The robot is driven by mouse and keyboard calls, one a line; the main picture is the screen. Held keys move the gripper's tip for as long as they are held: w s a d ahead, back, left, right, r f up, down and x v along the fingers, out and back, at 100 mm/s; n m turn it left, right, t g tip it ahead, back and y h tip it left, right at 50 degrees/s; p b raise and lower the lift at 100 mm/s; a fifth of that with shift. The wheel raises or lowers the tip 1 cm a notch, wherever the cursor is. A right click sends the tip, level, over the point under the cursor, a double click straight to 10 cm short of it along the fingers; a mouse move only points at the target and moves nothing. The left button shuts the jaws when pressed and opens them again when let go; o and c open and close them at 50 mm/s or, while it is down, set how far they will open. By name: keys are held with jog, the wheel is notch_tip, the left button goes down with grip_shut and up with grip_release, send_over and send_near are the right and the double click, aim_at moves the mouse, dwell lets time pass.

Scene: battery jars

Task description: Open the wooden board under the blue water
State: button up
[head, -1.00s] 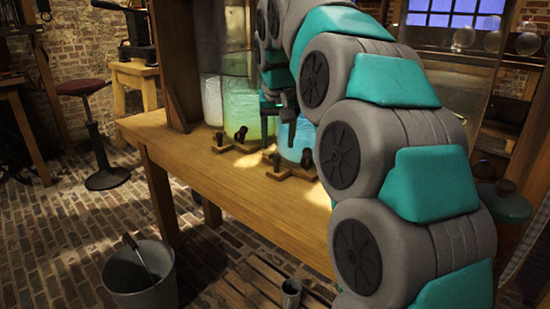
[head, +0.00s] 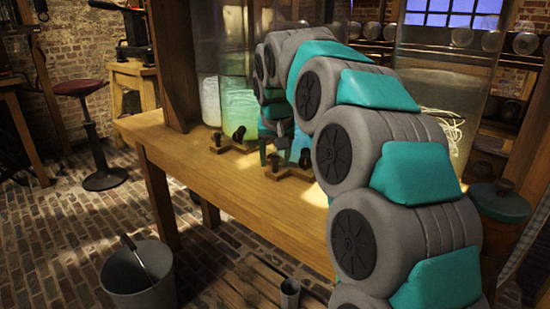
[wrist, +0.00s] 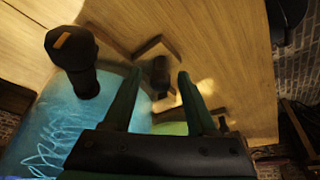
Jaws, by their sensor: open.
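The blue water jar (head: 300,142) stands on the wooden table, partly hidden by my arm. A low wooden board (head: 288,173) with a dark knob lies at its foot. My gripper (head: 277,145) is open and low, close in front of the blue jar. In the wrist view my two fingers (wrist: 160,78) are apart, with a dark knob (wrist: 160,68) on a wooden piece showing between them. The blue jar (wrist: 65,112) fills the lower left there, with a dark upright knob (wrist: 76,62) above it. Whether the fingers touch anything cannot be told.
A green jar (head: 238,95) and a whitish jar (head: 210,100) stand to the left, with another wooden piece (head: 228,148) and dark knobs before them. The table front (head: 190,165) is clear. A bucket (head: 140,275) and slatted wood (head: 255,285) are on the floor.

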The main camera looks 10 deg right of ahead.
grip_shut()
dwell(0.3)
dwell(1.0)
